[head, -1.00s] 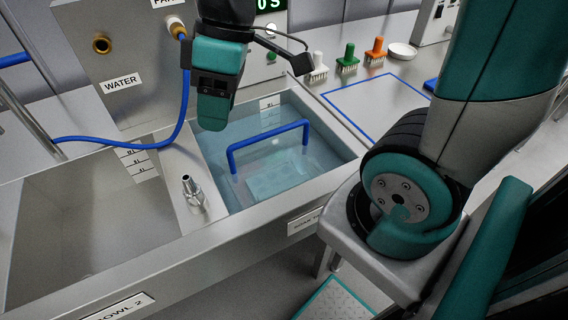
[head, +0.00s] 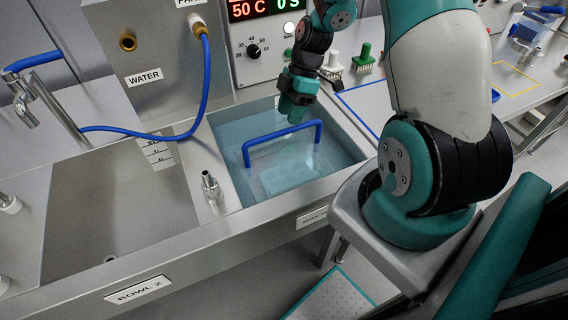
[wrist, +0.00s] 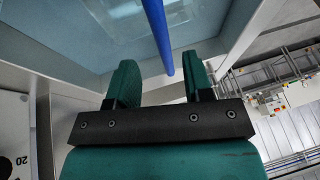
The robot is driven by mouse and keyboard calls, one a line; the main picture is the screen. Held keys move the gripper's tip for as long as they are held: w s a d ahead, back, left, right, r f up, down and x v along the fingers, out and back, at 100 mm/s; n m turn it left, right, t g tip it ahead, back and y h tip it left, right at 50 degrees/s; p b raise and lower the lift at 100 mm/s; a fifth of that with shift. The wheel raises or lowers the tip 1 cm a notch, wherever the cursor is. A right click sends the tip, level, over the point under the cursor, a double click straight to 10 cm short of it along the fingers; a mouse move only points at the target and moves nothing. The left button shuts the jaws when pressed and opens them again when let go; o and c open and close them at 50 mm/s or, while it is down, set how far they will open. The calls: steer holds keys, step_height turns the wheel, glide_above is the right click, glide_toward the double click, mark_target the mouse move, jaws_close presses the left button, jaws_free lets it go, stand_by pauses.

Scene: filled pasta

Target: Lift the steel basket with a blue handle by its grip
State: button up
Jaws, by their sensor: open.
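The steel basket (head: 283,178) sits under the water in the tank, its edges blurred by the water. Its blue handle (head: 280,134) stands above the water as an arch. My gripper (head: 296,112) is above the tank's back part, just behind the handle's right half in the head view. In the wrist view the jaws (wrist: 160,76) are open and empty. The blue handle (wrist: 155,30) runs down from the top edge, and its near end shows toward the gap between the fingers, closer to the right finger. I cannot tell the distance between fingers and handle.
The water tank (head: 345,176) has raised steel walls around the basket. A metal nozzle (head: 210,186) stands on the ledge left of it, beside an empty bowl (head: 112,215). A control panel (head: 262,50) rises behind.

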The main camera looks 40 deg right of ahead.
mark_target(287, 129)
steer(key=p+x, duration=0.1)
steer(key=x, duration=0.6)
steer(key=shift+s+p, duration=0.2)
steer(key=shift+p, duration=0.2)
steer(key=shift+f, duration=0.3)
steer(key=shift+f, duration=0.1)
steer(key=shift+c, duration=0.4)
jaws_close()
